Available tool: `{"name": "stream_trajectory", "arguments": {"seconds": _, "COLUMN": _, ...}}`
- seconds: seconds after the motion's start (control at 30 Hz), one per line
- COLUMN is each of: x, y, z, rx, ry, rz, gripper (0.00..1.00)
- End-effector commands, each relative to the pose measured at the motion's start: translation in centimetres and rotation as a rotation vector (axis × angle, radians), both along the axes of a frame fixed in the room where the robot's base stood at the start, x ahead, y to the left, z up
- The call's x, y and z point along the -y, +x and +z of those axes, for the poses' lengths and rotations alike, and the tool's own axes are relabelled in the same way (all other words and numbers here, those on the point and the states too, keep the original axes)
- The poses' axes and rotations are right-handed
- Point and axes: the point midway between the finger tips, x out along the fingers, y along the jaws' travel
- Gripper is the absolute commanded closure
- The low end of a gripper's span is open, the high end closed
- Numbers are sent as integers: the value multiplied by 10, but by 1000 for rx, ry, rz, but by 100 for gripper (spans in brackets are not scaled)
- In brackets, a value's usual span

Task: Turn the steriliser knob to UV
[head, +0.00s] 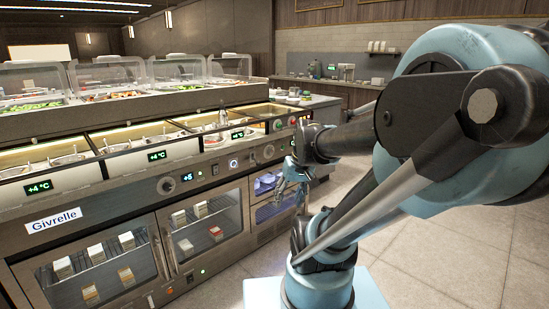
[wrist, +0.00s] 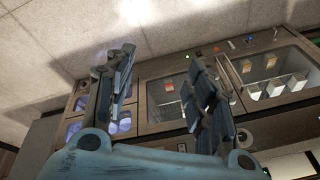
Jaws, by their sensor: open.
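The steriliser looks to be the violet-lit glass compartment (head: 266,184) at the right end of the counter front; it also shows in the wrist view (wrist: 76,105). A round knob (head: 268,152) sits on the panel above it. I take this as the steriliser knob; its markings and setting are too small to read. My gripper (head: 290,190) is open and empty, in front of the lit compartment and lower than the knob. In the wrist view my spread fingers (wrist: 162,62) point towards the cabinet front and floor, and I cannot make out this knob there.
Glass fridge doors (head: 207,232) line the front below. Food wells (head: 140,137) are above. Tiled floor (head: 430,240) is clear to the right.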

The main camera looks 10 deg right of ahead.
Motion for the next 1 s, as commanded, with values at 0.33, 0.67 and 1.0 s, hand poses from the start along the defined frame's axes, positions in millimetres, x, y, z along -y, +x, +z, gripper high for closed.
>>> {"name": "stream_trajectory", "arguments": {"seconds": 0.33, "x": -22, "y": 95, "z": 29, "rx": 99, "ry": 160, "rz": 99, "gripper": 50}}
{"name": "stream_trajectory", "arguments": {"seconds": 0.67, "x": -27, "y": 190, "z": 43, "rx": 228, "ry": 292, "rz": 177, "gripper": 50}}
{"name": "stream_trajectory", "arguments": {"seconds": 1.0, "x": -16, "y": 287, "z": 42, "rx": 394, "ry": 407, "rz": 238, "gripper": 50}}
